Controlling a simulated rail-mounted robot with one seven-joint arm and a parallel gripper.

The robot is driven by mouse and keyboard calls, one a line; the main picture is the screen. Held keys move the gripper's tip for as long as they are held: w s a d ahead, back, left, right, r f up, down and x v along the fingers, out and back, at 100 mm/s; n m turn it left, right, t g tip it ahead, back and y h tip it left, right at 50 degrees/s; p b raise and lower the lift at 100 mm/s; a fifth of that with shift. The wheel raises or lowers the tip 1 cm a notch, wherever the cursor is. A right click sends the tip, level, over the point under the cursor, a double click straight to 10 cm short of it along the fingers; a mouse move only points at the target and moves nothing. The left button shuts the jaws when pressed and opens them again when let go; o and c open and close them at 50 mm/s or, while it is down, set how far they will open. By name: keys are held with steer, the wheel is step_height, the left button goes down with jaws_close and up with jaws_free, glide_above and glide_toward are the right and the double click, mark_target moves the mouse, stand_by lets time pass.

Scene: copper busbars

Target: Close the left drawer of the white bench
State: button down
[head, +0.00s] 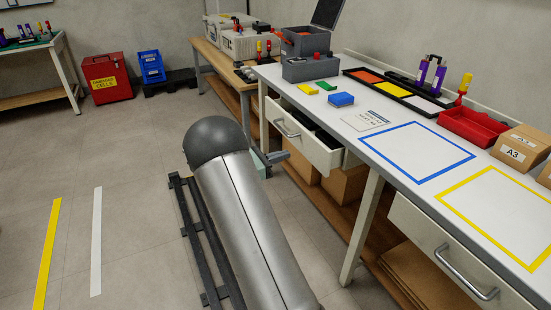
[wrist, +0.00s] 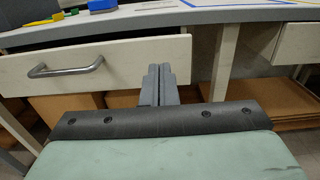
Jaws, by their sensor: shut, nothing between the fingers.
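The white bench (head: 415,150) runs along the right of the head view. Its left drawer (head: 305,140) is pulled open, with the inside partly showing from above. In the wrist view the drawer's white front (wrist: 110,65) and its grey bar handle (wrist: 66,68) face me. My gripper (head: 286,155) is shut and empty, just outside the drawer front. In the wrist view its fingertips (wrist: 158,72) overlap the right end of the front, right of the handle. I cannot tell if they touch it.
A second bench drawer (head: 445,255) at the right is shut. A bench leg (head: 362,228) stands between the drawers. Cardboard boxes (head: 343,184) sit on the low shelf under the left drawer. Floor to the left, by the white strip (head: 97,240), is clear.

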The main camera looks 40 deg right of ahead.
mark_target(319, 144)
steer(key=d, duration=0.3)
steer(key=s+d+b, duration=0.1)
steer(key=d, duration=0.3)
steer(key=d+b, duration=0.1)
steer(key=d, duration=0.2)
steer(key=shift+s+d, duration=0.25)
steer(key=shift+d, duration=0.15)
steer(key=shift+w, duration=0.1)
